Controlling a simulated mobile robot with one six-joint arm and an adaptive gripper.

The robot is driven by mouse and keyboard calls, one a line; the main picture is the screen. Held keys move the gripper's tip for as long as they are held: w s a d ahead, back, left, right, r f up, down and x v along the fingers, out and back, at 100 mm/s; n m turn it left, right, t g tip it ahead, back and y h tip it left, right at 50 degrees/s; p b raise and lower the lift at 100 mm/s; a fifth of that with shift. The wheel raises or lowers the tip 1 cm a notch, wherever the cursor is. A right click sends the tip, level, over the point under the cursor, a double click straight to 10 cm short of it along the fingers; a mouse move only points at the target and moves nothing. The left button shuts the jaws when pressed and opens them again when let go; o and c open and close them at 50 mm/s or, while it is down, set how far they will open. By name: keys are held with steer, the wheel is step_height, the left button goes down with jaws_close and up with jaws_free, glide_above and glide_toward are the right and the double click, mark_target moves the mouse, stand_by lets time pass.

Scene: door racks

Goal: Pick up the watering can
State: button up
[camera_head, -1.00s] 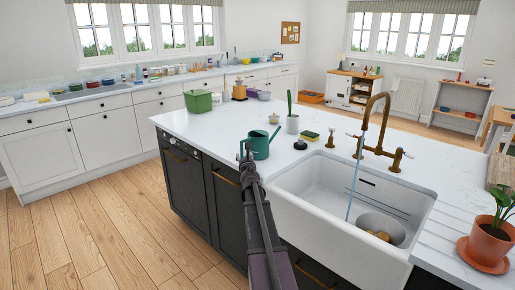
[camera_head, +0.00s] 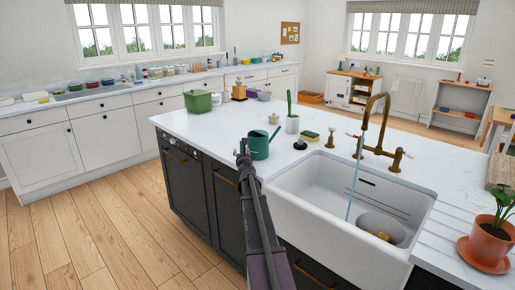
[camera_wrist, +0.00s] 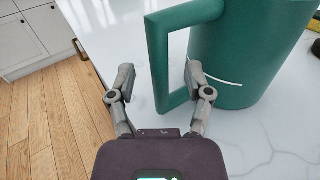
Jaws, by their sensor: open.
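The teal watering can (camera_head: 259,146) stands upright on the white island counter, left of the sink. It also fills the upper right of the wrist view (camera_wrist: 240,55), with its squared handle (camera_wrist: 158,70) toward the left. My gripper (camera_wrist: 158,82) is open, with one finger on each side of the lower part of the handle. The right finger is close to the can's body; I cannot tell whether it touches. In the head view my gripper (camera_head: 243,150) is at the can's left side, partly overlapping its handle.
A white sink (camera_head: 345,212) with a brass tap (camera_head: 372,120) and running water lies to the right. A green bin (camera_head: 198,101) is farther back. The counter's left edge is close.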

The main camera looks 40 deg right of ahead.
steer(key=shift+c, duration=0.3)
jaws_close()
steer(key=shift+r, duration=0.15)
step_height(320, 180, up, 10)
steer(key=p, duration=1)
steer(key=shift+s+f, duration=0.15)
steer(key=shift+f, duration=0.05)
stand_by(0.9)
